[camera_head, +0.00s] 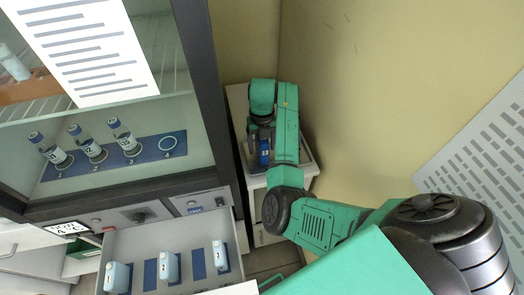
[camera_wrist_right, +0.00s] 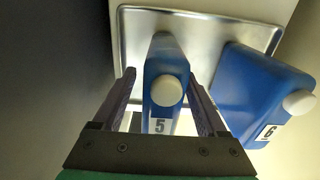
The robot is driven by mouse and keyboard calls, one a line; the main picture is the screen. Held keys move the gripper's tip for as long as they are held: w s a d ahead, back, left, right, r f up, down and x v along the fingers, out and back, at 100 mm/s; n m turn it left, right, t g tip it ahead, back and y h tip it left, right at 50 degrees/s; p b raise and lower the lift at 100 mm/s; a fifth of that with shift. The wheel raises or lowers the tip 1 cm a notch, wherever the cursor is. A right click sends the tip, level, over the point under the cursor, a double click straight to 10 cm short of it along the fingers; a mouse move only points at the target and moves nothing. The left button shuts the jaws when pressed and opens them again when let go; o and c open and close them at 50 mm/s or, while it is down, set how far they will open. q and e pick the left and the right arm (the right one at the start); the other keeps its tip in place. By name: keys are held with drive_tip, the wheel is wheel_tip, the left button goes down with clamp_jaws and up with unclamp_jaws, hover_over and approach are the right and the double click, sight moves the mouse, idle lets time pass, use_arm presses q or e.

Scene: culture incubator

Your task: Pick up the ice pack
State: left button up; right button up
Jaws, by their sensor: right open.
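Two blue ice packs with white caps are in the right wrist view. The pack labelled 5 (camera_wrist_right: 165,65) stands between the fingers of my right gripper (camera_wrist_right: 160,78), which is open around it; I cannot tell whether a finger touches it. The pack labelled 6 (camera_wrist_right: 245,88) is to the right, outside the fingers. Both are on a shiny metal tray (camera_wrist_right: 200,18). In the head view my right gripper (camera_head: 262,135) reaches down over the tray on a white cabinet, and a blue pack (camera_head: 264,153) shows there, partly hidden. My left gripper is not in view.
An open drawer (camera_head: 140,243) at the lower left holds several pale capped containers on blue pads. Above it, an incubator (camera_head: 200,60) holds several vials on a blue strip (camera_head: 172,143). A wall (camera_head: 400,80) stands close to the right of my arm.

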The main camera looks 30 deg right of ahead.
drive_tip(key=shift+d, duration=0.1)
clamp_jaws()
drive_tip(key=shift+r, duration=0.1)
